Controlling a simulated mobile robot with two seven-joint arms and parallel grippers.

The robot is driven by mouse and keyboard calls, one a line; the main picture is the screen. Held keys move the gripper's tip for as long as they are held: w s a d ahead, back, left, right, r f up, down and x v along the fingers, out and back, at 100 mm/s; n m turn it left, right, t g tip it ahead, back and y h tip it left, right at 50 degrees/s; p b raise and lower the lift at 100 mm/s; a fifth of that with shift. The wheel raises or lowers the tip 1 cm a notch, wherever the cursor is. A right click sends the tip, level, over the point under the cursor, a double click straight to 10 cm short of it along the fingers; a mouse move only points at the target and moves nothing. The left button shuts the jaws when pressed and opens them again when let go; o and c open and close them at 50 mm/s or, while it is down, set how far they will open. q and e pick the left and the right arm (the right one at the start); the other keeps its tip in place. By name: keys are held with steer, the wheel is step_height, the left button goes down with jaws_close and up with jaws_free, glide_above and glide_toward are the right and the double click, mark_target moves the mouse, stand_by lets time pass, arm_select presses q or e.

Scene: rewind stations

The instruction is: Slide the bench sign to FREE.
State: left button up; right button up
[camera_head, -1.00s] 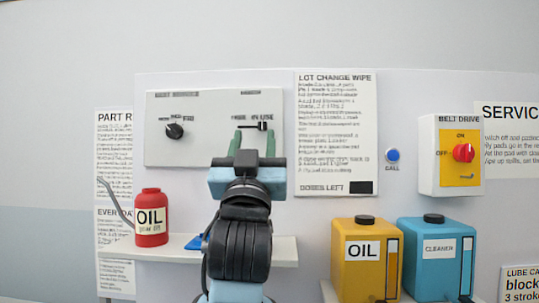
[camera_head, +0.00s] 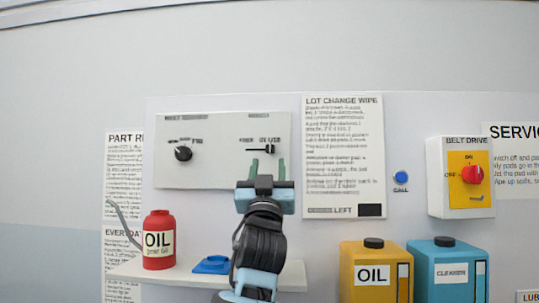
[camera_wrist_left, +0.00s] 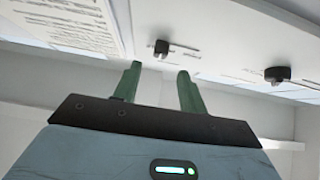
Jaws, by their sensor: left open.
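The bench sign is a slider on a pale wall panel (camera_head: 222,180). Its small black knob (camera_head: 269,148) sits at the right end of a short dark slot, under the IN USE label; FREE is at the left end. My left gripper (camera_head: 268,167), with green fingers, is open and empty just below the knob in the head view. In the left wrist view the knob (camera_wrist_left: 161,47) shows beyond and between the open fingertips (camera_wrist_left: 159,73), apparently apart from them. My right gripper is not in view.
A black rotary dial (camera_head: 183,153) is on the same panel, left of the slider. A shelf (camera_head: 290,277) below holds a red oil can (camera_head: 159,240) and a blue item (camera_head: 212,264). A notice (camera_head: 343,155) hangs right of the panel.

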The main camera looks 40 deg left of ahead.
mark_target(269, 152)
arm_select(q)
steer(key=shift+w+f+p+x, duration=0.1)
steer(key=shift+p+x, duration=0.15)
steer(key=shift+x, duration=1.15)
steer(key=shift+w+f+p+x, duration=0.1)
steer(key=shift+f+p+x, duration=0.1)
steer(key=shift+x, duration=1.2)
steer(key=shift+a+r, duration=0.1)
jaws_close()
